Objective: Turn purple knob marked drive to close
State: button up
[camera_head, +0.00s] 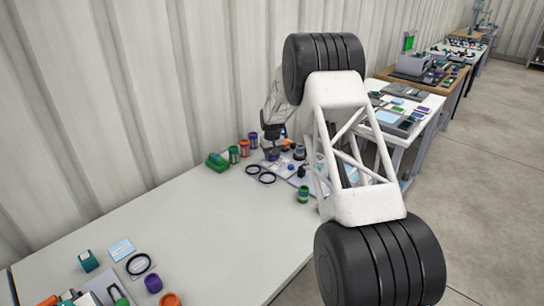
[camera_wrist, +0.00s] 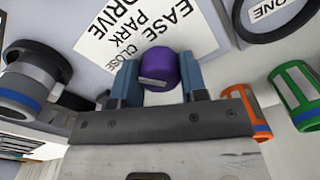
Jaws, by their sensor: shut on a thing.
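The purple knob (camera_wrist: 158,68) stands on a plate (camera_wrist: 192,32) lettered EASE, PARK, DRIVE and CLOSE in the wrist view. My gripper (camera_wrist: 158,84) has its two blue fingers on either side of the knob, shut on it. A light bar mark shows on the knob's face, and the plate's lettering is partly cut off. In the head view my gripper (camera_head: 272,143) is small and reaches down at the far end of the white table; the knob is too small there to make out its setting.
Orange (camera_wrist: 245,108) and green (camera_wrist: 297,95) open holders stand right of the gripper in the wrist view. A grey and blue cylinder (camera_wrist: 28,80) stands at left. In the head view, black rings (camera_head: 267,178) lie near the gripper, and the white table's (camera_head: 205,235) middle is clear.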

aim_at(272, 155)
jog(key=shift+n, duration=1.6)
jog(key=o, duration=0.9)
jog(key=shift+r, duration=0.1)
jog(key=shift+r, duration=3.85)
